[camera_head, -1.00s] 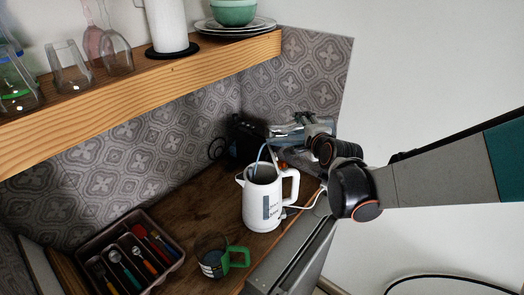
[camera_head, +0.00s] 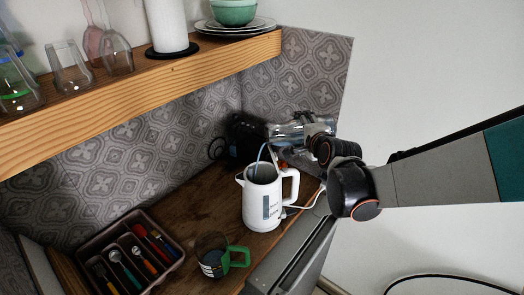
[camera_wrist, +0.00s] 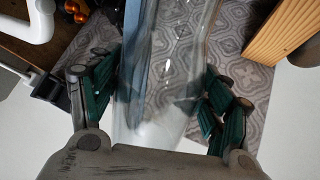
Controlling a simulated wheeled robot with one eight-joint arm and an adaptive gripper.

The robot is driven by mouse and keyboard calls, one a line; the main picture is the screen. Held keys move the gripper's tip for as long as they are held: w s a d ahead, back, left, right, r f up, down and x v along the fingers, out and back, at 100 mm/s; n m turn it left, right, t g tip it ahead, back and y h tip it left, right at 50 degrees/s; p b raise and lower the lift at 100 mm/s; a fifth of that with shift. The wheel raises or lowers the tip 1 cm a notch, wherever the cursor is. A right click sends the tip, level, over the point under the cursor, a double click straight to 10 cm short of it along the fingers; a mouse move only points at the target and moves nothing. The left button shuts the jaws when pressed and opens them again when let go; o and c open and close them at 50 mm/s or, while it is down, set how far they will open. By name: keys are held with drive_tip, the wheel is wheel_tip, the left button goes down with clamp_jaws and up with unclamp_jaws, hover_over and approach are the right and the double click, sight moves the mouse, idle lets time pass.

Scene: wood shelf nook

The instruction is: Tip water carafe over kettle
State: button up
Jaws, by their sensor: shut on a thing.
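The water carafe (camera_head: 287,133) is clear and tilted, nearly level, with its mouth toward the left. My gripper (camera_wrist: 160,90) is shut on the carafe, which fills the space between its green finger pads in the wrist view. A thin blue stream runs from the carafe's mouth down into the kettle. The white kettle (camera_head: 260,203) stands upright and open on the wooden counter, below and left of my gripper. Part of the kettle's white handle shows at the top left of the wrist view (camera_wrist: 40,22). The kettle's water level cannot be told.
A green-handled mug (camera_head: 214,256) stands in front of the kettle. A cutlery tray (camera_head: 172,270) sits left on the counter (camera_head: 185,205). A wooden shelf (camera_head: 140,87) with glasses, a paper roll and bowls hangs above. A dark appliance (camera_head: 243,135) stands in the corner.

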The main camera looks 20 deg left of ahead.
drive_tip(key=shift+w+d+f+m+y+b, duration=0.2)
drive_tip(key=shift+d+f+m+y+b, duration=0.3)
drive_tip(key=shift+f, duration=0.3)
drive_tip(key=shift+w+d+f+m+y+b, duration=0.2)
drive_tip(key=shift+d+f+m, duration=0.1)
drive_tip(key=shift+f+m, duration=0.4)
